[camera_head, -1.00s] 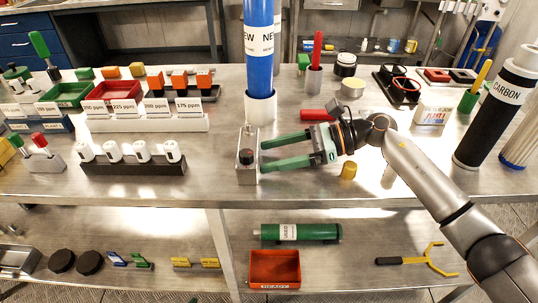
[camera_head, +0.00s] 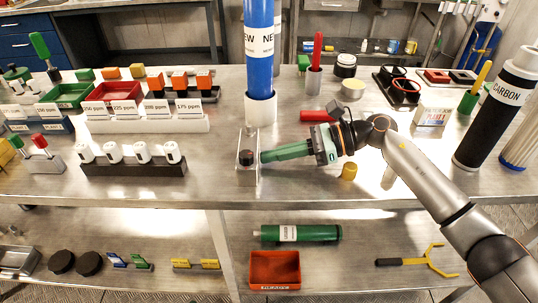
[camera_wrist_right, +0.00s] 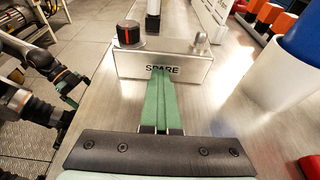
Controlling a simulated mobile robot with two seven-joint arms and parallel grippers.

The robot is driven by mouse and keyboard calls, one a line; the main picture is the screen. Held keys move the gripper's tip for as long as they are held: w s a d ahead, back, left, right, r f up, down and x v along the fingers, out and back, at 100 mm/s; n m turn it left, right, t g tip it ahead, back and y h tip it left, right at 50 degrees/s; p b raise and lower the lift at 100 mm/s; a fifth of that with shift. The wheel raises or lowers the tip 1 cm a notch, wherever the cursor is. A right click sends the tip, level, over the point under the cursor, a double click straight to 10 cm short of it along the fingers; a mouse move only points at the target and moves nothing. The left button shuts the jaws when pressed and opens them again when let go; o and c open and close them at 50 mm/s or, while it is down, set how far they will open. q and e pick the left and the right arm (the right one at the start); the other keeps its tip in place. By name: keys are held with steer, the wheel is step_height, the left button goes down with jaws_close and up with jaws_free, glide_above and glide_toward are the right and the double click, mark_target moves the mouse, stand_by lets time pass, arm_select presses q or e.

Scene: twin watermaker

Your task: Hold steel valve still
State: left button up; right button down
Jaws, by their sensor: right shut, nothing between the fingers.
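The steel valve appears to be the small metal block (camera_head: 247,170) with a black knob on top, standing on the table in front of the blue cylinder. In the right wrist view the block (camera_wrist_right: 178,68) reads SPARE, and its knob has a red mark. My right gripper (camera_head: 264,157) is shut and empty, its green fingers together. In the right wrist view its fingertips (camera_wrist_right: 161,72) meet or nearly meet the labelled face; contact is unclear. What appears to be my left arm shows at the left of that view, its finger state unclear.
The blue cylinder stands in a white cup (camera_head: 261,108) behind the block. A dark rack with white pieces (camera_head: 134,168) is to the left. A red object (camera_head: 316,116) and a small yellow piece (camera_head: 348,171) lie near my right gripper. The table's front edge is close.

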stand_by(0.7)
jaws_free()
stand_by(0.6)
